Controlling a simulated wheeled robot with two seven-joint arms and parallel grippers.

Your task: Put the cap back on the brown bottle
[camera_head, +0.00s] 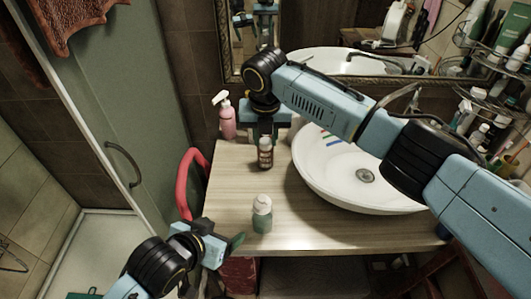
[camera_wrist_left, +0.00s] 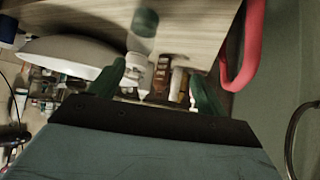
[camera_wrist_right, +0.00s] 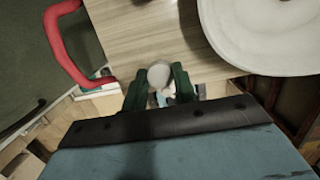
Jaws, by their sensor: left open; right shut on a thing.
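The brown bottle (camera_head: 265,154) stands upright with a pale label near the back of the counter, left of the basin. My right gripper (camera_head: 265,135) points down just above it. In the right wrist view, its fingers (camera_wrist_right: 158,82) are shut on a pale round piece, which looks like the cap (camera_wrist_right: 158,74). I cannot tell whether the cap touches the bottle neck. My left gripper (camera_head: 232,244) is open at the counter's front left. Its spread fingers (camera_wrist_left: 158,82) show in the left wrist view, with nothing gripped between them.
A green bottle with a whitish top (camera_head: 262,214) stands near the counter's front. A pink pump bottle (camera_head: 227,121) is at the back left. The white basin (camera_head: 330,180) fills the right side. A red curved frame (camera_head: 185,180) borders the left edge. Bare counter (camera_head: 235,195) lies between.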

